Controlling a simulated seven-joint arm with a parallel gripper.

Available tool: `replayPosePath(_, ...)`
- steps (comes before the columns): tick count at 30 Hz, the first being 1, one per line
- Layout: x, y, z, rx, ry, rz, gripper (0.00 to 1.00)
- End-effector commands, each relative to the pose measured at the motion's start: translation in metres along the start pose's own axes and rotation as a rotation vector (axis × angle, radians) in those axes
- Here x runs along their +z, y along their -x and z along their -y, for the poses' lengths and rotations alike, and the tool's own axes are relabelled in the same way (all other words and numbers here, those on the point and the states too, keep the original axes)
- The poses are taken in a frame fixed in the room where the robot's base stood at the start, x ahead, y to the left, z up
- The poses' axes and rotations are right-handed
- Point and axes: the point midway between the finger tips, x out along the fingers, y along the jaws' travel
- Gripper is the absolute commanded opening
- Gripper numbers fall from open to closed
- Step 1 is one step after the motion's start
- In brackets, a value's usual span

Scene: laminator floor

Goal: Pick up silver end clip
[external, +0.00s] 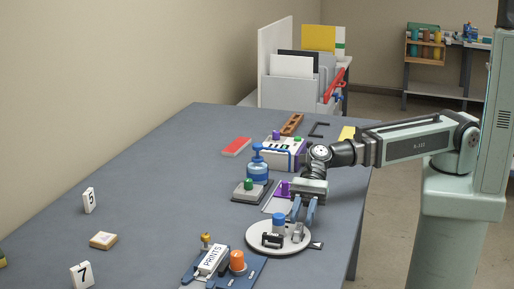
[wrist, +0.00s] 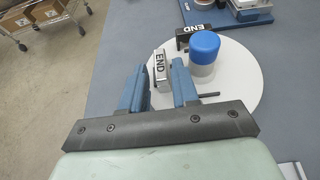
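The silver end clip (wrist: 160,69) is a small upright block marked "END" on the white round plate (wrist: 243,80). In the wrist view it shows between the two fingers of my gripper (wrist: 159,70), with a small gap on each side. My gripper (external: 303,213) is open, points down and is over the right part of the plate (external: 258,246) in the external view. A black clip (wrist: 184,41), also marked "END", stands farther along the plate.
A blue-capped cylinder (wrist: 205,46) stands on the plate right of the silver clip, close to the right finger. A thin dark rod (wrist: 209,95) sticks out near that finger. A blue tray with a "PRINTS" block (external: 212,260) and orange knob lies in front. The table's left middle is largely clear.

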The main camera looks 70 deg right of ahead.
Motion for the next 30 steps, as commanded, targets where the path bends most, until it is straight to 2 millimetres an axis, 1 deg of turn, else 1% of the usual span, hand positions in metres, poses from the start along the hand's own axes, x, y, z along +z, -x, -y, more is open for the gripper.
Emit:
replayPosePath(1, 0.000, -0.007, 0.001, 0.002, 0.000, 0.000, 0.30)
replayPosePath(6, 0.000, -0.030, 0.001, 0.002, 0.001, -0.001, 0.30)
replayPosePath(9, 0.000, -0.040, 0.001, 0.000, 0.001, 0.000, 0.30)
replayPosePath(12, 0.000, -0.043, 0.000, 0.000, 0.001, 0.000, 0.30)
replayPosePath(17, 0.000, -0.042, 0.000, -0.001, 0.001, 0.000, 0.30)
replayPosePath(26, 0.000, -0.042, 0.000, -0.001, 0.001, 0.000, 0.02)
replayPosePath(27, 0.000, -0.042, 0.000, -0.001, 0.001, 0.000, 0.00)
replayPosePath(30, 0.000, -0.042, 0.000, -0.001, 0.001, 0.000, 0.00)
